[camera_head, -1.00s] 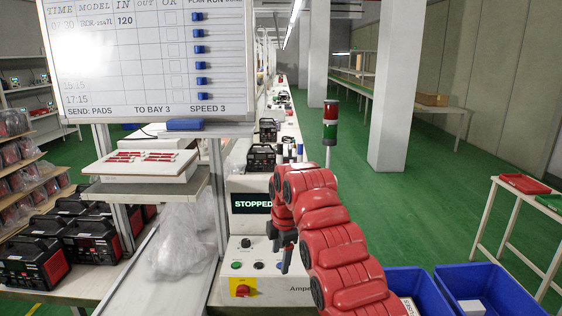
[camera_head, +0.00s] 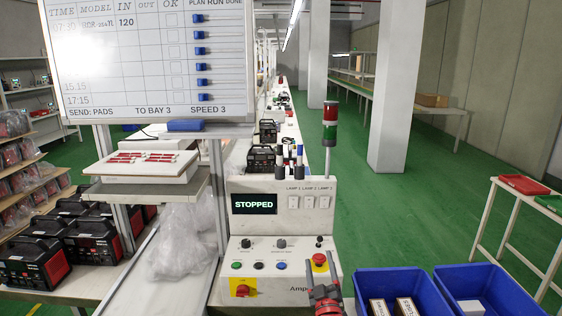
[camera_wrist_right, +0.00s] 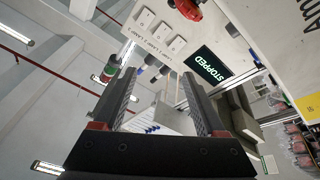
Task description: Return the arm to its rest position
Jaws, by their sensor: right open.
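My right gripper (camera_head: 323,285) is low in the head view, at the right front corner of the white control panel (camera_head: 262,214). In the right wrist view the two dark fingers of the right gripper (camera_wrist_right: 158,78) stand wide apart, with nothing held between them. Most of my right arm is outside the head view. The panel's screen (camera_head: 254,204) reads STOPPED and also shows in the wrist view (camera_wrist_right: 208,64). A red mushroom button (camera_head: 319,260) sits just above the gripper in the head view. My left gripper is not in view.
Blue bins (camera_head: 402,279) stand right of the gripper, with boxes in them. A red and green signal tower (camera_head: 330,125) rises behind the panel. A whiteboard (camera_head: 150,60) hangs at upper left. Green floor (camera_head: 400,215) is clear beyond the bins.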

